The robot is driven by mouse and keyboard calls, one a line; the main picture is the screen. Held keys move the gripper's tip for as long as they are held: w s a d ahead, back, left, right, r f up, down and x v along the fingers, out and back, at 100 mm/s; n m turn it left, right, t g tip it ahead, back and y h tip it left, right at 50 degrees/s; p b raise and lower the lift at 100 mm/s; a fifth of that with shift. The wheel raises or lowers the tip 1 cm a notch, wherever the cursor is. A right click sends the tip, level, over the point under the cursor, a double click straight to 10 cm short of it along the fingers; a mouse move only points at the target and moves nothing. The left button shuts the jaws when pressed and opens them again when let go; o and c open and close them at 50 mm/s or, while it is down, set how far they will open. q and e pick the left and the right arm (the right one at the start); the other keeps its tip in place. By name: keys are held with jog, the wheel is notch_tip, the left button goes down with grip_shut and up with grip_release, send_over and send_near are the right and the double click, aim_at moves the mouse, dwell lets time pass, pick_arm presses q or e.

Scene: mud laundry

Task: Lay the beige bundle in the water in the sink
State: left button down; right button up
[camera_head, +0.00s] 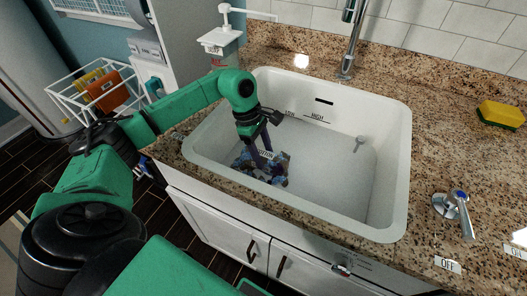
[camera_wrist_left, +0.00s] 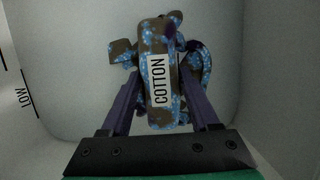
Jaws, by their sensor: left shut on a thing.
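The bundle (camera_head: 275,174) is brownish with bright blue patches and a white COTTON label. It is low inside the white sink (camera_head: 398,120), near the left front wall. The wrist view shows the bundle (camera_wrist_left: 182,62) between the two purple fingers, with the label facing the camera. My left gripper (camera_head: 263,156) reaches down into the sink and is shut on the bundle. Whether the bundle touches the water or the sink floor is hard to tell; the water surface is not distinct. My right gripper is out of view.
A faucet (camera_head: 350,45) stands behind the sink. A lever (camera_head: 460,210) marked OFF and a yellow-green sponge (camera_head: 501,115) are on the granite counter at right. A soap dispenser (camera_head: 222,42) stands at back left. The sink's right side is clear.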

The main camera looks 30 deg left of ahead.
pick_arm(q)
jog(key=shift+c, duration=0.6)
grip_release()
jog(key=shift+r, duration=0.2)
jog(key=b+v, duration=0.1)
jog(key=v, duration=1)
jog(key=shift+r, duration=0.4)
jog(key=shift+a, duration=0.15)
